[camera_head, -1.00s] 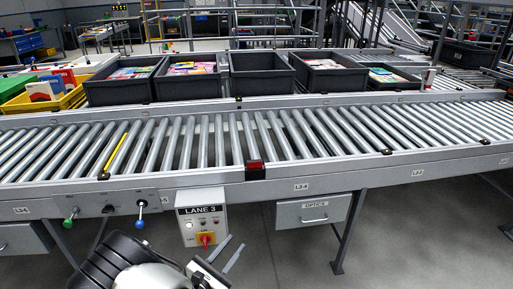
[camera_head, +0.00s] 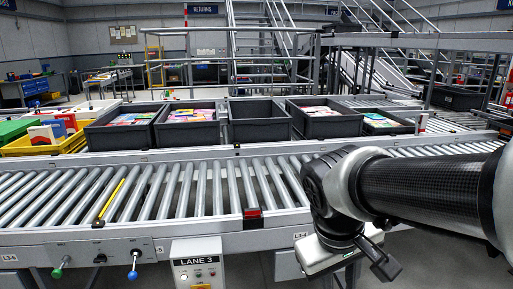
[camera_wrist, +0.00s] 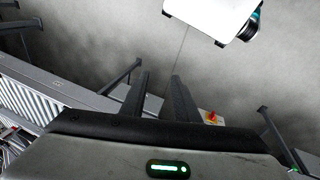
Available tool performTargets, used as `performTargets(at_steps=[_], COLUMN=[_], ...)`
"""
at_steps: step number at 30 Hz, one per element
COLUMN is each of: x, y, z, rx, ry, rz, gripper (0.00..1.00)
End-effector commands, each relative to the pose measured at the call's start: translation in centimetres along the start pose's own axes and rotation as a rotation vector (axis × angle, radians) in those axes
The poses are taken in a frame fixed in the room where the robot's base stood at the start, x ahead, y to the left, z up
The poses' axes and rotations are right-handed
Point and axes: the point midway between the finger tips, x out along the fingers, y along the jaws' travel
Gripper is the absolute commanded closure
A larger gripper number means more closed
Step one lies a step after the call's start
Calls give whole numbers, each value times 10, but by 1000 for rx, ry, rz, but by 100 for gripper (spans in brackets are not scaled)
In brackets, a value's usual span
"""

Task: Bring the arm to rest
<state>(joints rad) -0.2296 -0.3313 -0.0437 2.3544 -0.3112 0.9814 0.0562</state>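My arm (camera_head: 420,190) reaches in from the right side of the head view and bends down in front of the roller conveyor's front rail (camera_head: 160,240). In the wrist view, my gripper (camera_wrist: 159,88) has its two dark fingers apart, with only floor and conveyor structure showing between them. It holds nothing.
The LANE 3 control box (camera_head: 196,265) hangs under the rail; its red and yellow switch (camera_wrist: 211,117) shows in the wrist view. Dark bins (camera_head: 258,122) and a yellow bin (camera_head: 45,147) stand behind the rollers. Knobs (camera_head: 133,275) stick out at left. Grey floor (camera_wrist: 80,30) is open.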

Motion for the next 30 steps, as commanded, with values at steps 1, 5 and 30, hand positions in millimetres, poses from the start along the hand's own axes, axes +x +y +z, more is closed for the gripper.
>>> performTargets(at_steps=[1,5,30], x=[-10,-28,-212], y=[1,-1,34], z=[7,18,10], rx=[58,167,336], ry=[50,144,319], rz=[-27,-85,-162], gripper=[72,72,72])
